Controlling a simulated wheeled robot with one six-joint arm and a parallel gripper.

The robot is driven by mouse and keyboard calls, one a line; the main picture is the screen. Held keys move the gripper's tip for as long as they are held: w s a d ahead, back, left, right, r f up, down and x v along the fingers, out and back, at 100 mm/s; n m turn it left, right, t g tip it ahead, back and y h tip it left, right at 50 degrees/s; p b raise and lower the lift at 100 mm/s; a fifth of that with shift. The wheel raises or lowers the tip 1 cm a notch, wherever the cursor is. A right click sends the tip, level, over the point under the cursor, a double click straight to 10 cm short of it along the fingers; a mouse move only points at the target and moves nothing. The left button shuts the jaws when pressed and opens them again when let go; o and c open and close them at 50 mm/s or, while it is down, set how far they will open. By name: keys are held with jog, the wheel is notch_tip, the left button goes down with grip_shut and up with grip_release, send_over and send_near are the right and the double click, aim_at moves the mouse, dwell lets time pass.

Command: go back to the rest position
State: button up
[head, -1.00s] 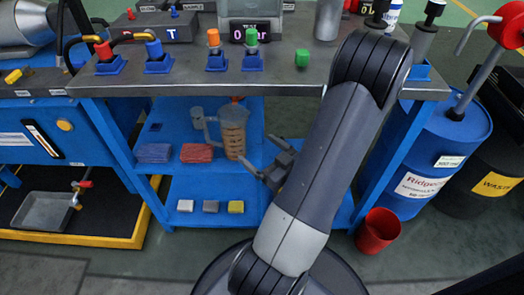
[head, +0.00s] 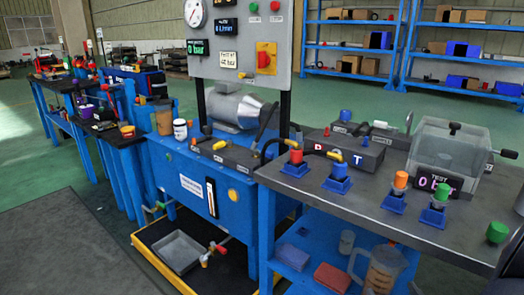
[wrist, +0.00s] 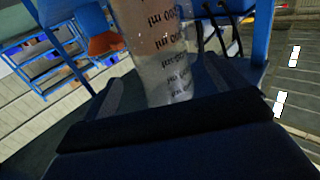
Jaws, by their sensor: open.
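The clear measuring jug (wrist: 155,45), with upside-down ml markings, shows beyond and between the fingers. I cannot tell how close the fingers are to its wall. In the head view the jug (head: 384,268) stands at the bottom edge, on the blue shelf under the bench, with brownish liquid in it. Its lower part is cut off by the picture edge.
The grey-topped bench (head: 420,215) bears red, blue, orange and green capped fittings and a clear test box (head: 455,150). A blue pump unit (head: 190,180) with a gauge panel (head: 240,35) stands left of it, above a drip tray (head: 180,252). Green floor lies open behind.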

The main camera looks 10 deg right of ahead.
aim_at(382, 273)
jog(key=w, duration=0.4)
jog(key=w+b, duration=0.1)
jog(key=w, duration=0.2)
jog(key=shift+d+f, duration=0.1)
jog(key=shift+d, duration=0.15)
